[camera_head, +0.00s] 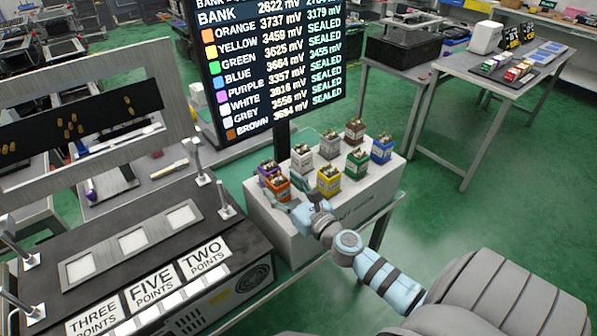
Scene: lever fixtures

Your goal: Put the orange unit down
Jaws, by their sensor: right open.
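The orange unit (277,188) is a small box with terminals on top. It stands at the front left of a white block (352,207), close beside the purple unit (268,170). My right gripper (290,202) is at the orange unit's near side, with its jaws open. Whether the fingers touch the unit is too small to tell. My right arm reaches in from the lower right. My left gripper is not in view.
Yellow (329,181), green (356,164), blue (382,149), white (301,158), grey (330,144) and brown (354,131) units stand on the same block. A display screen (268,65) rises behind. A black-topped fixture (130,235) with points labels is left.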

